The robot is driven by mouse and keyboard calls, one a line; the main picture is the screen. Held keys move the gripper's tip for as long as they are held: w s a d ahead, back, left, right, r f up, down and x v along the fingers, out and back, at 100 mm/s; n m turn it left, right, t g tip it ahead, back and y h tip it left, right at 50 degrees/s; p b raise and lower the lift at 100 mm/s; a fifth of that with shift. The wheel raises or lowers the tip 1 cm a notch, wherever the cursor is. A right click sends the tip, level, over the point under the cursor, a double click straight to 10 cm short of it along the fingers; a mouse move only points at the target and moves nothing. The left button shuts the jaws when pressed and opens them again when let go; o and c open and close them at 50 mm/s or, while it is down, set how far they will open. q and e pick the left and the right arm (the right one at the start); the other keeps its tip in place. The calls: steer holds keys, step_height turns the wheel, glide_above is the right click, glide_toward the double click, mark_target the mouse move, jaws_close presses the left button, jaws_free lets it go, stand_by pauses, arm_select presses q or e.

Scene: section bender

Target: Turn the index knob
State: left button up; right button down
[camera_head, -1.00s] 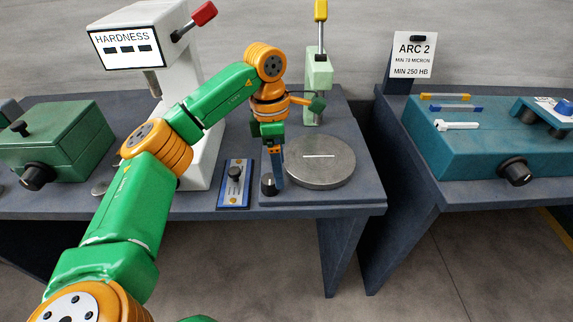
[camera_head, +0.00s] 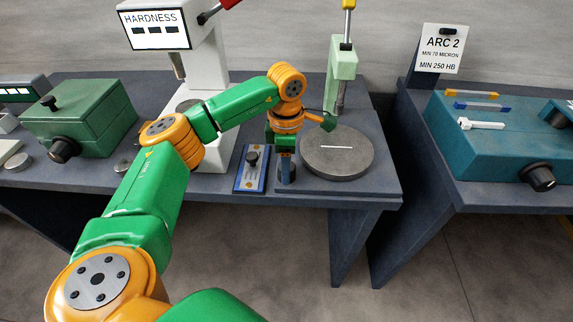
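The index knob (camera_head: 293,178) is a small dark knob on the bench, just left of the round grey turntable (camera_head: 337,165) with a white line on top. My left gripper (camera_head: 286,174) points straight down over this knob. Its blue-grey fingers reach down to the knob and hide most of it. I cannot tell whether they are shut on it or only around it. My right gripper is not in view.
A blue panel (camera_head: 244,181) with a black knob lies left of the gripper. The white hardness tester (camera_head: 206,60) and a light green stand (camera_head: 340,70) with a lever rise behind. A green box (camera_head: 85,125) stands left, a teal fixture (camera_head: 480,145) on the right bench.

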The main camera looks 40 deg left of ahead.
arm_select(q)
jaws_close()
steer(key=shift+n, duration=0.3)
steer(key=n+p, duration=0.1)
steer(key=n, duration=0.3)
steer(key=n+p, duration=0.1)
steer(key=n, duration=0.5)
steer(key=shift+r, duration=0.1)
steer(key=n+p, duration=0.1)
steer(key=n, duration=0.4)
steer(key=shift+n, duration=0.4)
steer(key=n+p, duration=0.1)
steer(key=n, duration=0.4)
steer(key=shift+w+n, duration=0.1)
steer(key=shift+n, duration=0.2)
